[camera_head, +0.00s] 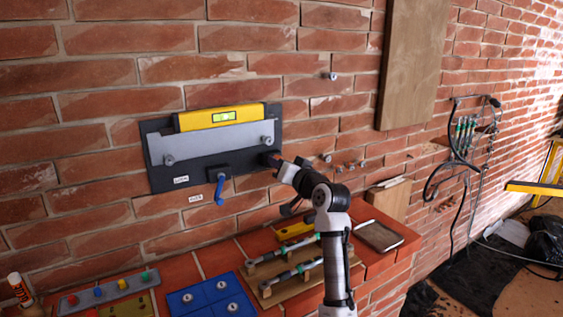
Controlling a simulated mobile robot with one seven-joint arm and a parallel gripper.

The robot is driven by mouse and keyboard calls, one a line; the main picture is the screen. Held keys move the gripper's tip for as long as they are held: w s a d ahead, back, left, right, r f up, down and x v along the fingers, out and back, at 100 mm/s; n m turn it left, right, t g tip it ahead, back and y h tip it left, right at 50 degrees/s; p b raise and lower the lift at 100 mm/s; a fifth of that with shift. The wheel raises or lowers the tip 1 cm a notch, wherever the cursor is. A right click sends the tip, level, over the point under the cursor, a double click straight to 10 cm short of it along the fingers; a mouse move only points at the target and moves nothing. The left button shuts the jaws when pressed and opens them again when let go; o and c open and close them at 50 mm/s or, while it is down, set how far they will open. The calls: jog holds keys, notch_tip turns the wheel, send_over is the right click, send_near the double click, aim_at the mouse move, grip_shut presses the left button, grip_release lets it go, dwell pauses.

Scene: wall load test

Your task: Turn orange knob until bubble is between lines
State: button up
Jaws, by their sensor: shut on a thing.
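A yellow spirit level (200,121) lies along the top edge of a grey bar (200,143), on a dark panel (157,178) fixed to the brick wall. The level tilts slightly up to the right in the picture. Its green vial (224,116) faces me; the bubble and lines are too small to tell apart. My gripper (277,161) reaches the panel's right edge and is shut on the orange knob, which my fingers almost wholly hide. A blue lever (219,188) hangs below the panel's middle, left of my gripper.
Below, a brick ledge (219,258) carries a blue board (207,299), a wooden rack (290,278) with metal rods, a grey strip with coloured knobs (108,290) and a notebook (379,236). A wooden board (413,65) hangs at right. Wall studs (343,168) stick out right of my gripper.

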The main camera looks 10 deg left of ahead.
jog(key=shift+m, duration=0.3)
jog(key=o, duration=1)
jog(key=b+v, duration=0.4)
jog(key=v, duration=1)
